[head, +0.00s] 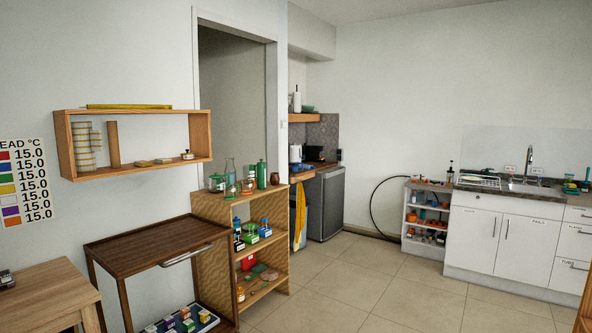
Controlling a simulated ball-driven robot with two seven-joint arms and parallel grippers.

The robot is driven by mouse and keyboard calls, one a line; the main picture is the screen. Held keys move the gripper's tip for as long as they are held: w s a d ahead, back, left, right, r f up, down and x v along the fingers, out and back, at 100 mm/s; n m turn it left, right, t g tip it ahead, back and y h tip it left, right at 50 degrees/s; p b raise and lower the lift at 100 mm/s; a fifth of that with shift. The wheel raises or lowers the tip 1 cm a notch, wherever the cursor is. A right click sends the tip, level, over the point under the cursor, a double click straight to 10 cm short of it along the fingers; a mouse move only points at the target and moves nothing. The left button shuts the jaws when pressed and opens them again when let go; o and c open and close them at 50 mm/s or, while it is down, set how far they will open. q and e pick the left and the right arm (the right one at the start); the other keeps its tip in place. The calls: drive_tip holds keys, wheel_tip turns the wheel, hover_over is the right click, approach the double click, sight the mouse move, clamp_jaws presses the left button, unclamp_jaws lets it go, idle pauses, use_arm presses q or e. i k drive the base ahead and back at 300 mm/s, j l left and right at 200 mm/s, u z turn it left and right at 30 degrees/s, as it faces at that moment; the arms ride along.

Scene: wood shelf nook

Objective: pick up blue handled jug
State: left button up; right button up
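No jug with a clearly blue handle can be made out at this distance. A white jug-like or kettle-like vessel (295,153) stands on the far counter in the alcove beyond the doorway. A small blue thing (297,167) is just below it on the same counter; I cannot tell whether it is a handle or a separate object. Neither of my grippers is in view.
A wooden shelf unit (215,206) with bottles and jars stands beside a dark wood table (150,241) on the left. A grey shelf (427,184) and a white sink cabinet (487,233) stand at right. The tiled floor (365,275) between is clear.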

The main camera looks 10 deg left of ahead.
sight(295, 165)
drive_tip(key=i, duration=6.85)
drive_tip(key=i+l+u, duration=0.1)
drive_tip(key=i, duration=0.3)
drive_tip(key=i+l+u, duration=0.15)
drive_tip(key=i, duration=0.25)
drive_tip(key=i+l+u, duration=0.1)
drive_tip(key=i+l, duration=0.15)
drive_tip(key=i, duration=0.1)
